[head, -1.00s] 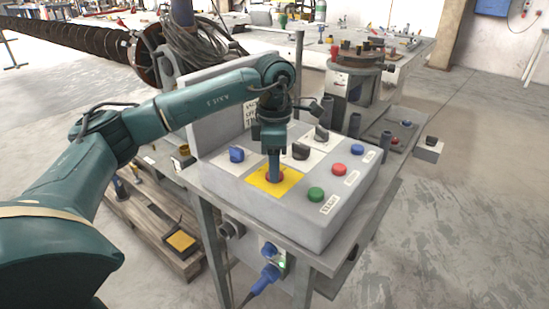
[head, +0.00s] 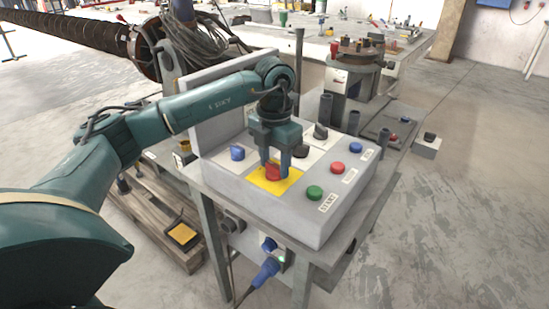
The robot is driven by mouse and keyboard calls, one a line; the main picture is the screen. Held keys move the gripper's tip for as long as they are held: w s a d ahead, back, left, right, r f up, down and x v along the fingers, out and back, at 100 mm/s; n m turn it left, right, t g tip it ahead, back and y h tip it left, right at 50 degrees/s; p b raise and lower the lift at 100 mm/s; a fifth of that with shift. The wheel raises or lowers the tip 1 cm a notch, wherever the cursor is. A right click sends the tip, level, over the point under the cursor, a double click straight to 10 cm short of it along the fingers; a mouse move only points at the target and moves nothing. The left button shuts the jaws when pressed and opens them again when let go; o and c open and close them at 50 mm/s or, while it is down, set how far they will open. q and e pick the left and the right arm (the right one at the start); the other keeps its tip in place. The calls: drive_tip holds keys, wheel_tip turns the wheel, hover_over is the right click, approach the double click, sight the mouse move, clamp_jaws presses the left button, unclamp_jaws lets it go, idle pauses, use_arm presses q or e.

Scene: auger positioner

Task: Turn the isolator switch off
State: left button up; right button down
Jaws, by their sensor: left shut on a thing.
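The isolator switch (head: 272,173) is a red knob on a yellow plate (head: 258,175), set in the sloped top of a grey control box (head: 299,220). My left gripper (head: 275,169) points down over the plate. Its two fingers stand one on each side of the red knob and are shut on it. The fingers cover part of the knob, and its exact pointer angle is hard to read. My right gripper does not show.
Close by on the box are a blue knob (head: 237,153), black knobs (head: 301,152), and green (head: 314,192), red (head: 338,168) and blue (head: 355,147) buttons. A grey upright panel (head: 219,117) stands behind. A pallet (head: 150,215) lies at lower left.

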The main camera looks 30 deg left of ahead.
sight(275, 164)
use_arm(q)
drive_tip(key=shift+n, duration=0.7)
drive_tip(key=o, duration=1)
drive_tip(key=shift+r, duration=0.1)
wheel_tip(275, 164, up, 13)
drive_tip(key=p, duration=0.1)
